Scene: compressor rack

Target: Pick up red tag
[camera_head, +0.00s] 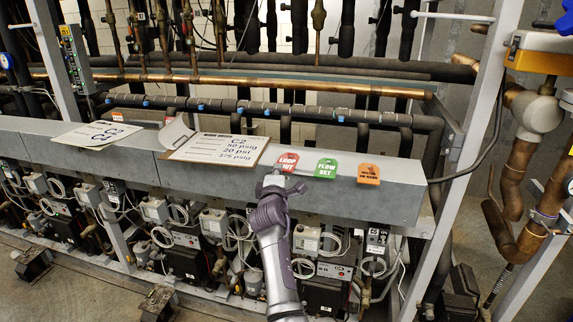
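A red tag (287,161) with white lettering that looks like "LOOP OUT" hangs at the top front edge of the grey beam (330,196), right of centre. My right gripper (276,180) is just below and slightly left of this tag, in front of the beam, with its arm coming up from the bottom. The fingertips look close to the tag's lower edge; I cannot tell whether they touch it. The finger opening is not clear from this angle. My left gripper is not in view.
A green tag (326,168) and an orange tag (369,174) hang to the right of the red one. A white sign board (217,149) lies to its left. Copper and black pipes (240,80) run behind the beam; compressors and coiled cables (215,222) fill the space below.

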